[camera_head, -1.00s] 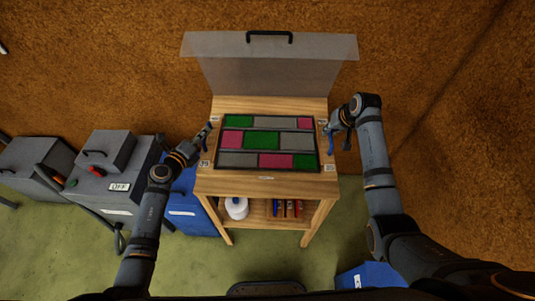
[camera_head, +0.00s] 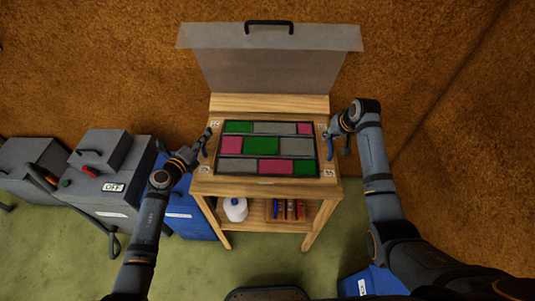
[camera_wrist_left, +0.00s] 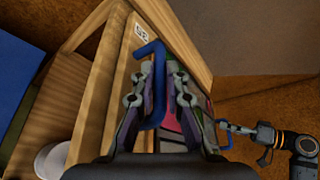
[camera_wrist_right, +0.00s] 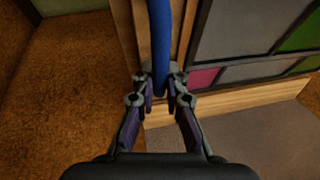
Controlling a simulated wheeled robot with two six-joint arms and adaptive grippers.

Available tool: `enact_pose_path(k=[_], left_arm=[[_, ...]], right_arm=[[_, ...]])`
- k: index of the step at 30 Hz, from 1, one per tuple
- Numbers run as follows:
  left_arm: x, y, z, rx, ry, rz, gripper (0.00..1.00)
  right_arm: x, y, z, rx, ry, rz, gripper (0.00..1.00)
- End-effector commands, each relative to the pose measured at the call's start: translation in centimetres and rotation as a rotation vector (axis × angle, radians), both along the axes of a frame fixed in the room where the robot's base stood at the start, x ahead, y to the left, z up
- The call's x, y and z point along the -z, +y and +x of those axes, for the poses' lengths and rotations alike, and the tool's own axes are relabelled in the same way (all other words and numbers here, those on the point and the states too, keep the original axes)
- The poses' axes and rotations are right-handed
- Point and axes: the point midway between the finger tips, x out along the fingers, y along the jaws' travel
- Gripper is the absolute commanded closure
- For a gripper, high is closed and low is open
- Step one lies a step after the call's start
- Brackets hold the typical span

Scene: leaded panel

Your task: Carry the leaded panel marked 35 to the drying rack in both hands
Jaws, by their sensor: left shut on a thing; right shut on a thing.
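The leaded panel (camera_head: 268,146), with green, pink and grey panes in dark lead, lies over the wooden bench (camera_head: 262,188). I cannot tell whether it touches the bench top. My left gripper (camera_head: 207,140) is at its left side, shut on a blue handle (camera_wrist_left: 159,48) in the left wrist view. My right gripper (camera_head: 332,137) is at its right side, shut on another blue handle (camera_wrist_right: 159,35) in the right wrist view. A small tag reading 35 (camera_head: 329,173) is at the bench's front right corner. No drying rack is recognisable.
A raised grey cover (camera_head: 270,65) with a black handle stands behind the bench. A grey machine marked OFF (camera_head: 100,165) and blue boxes (camera_head: 185,215) are at left. Green floor is open in front.

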Motion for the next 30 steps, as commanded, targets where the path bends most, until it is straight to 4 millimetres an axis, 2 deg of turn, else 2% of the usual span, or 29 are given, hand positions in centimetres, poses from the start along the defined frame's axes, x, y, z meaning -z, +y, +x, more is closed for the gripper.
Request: enact_pose_path(k=[1, 6, 14, 17, 30], left_arm=[[0.4, 0.1, 0.0, -0.003, -0.001, 0.003, 0.86], [0.1, 0.1, 0.0, -0.002, -0.001, 0.001, 0.65], [0.1, 0.0, 0.0, -0.001, 0.000, 0.000, 0.65], [0.1, 0.3, -0.6, -0.001, 0.002, 0.002, 0.65], [-2.0, 4.0, -9.2, 0.002, 0.002, 0.006, 0.65]], right_arm=[[0.4, -0.2, 0.0, 0.002, 0.000, -0.006, 0.87], [0.1, -0.1, 0.0, 0.002, 0.000, -0.004, 0.66], [0.1, -0.1, 0.0, 0.001, 0.000, -0.002, 0.66], [0.1, 0.0, 0.0, 0.000, 0.000, -0.001, 0.66], [0.1, 0.0, 0.0, 0.000, 0.000, -0.001, 0.66]])
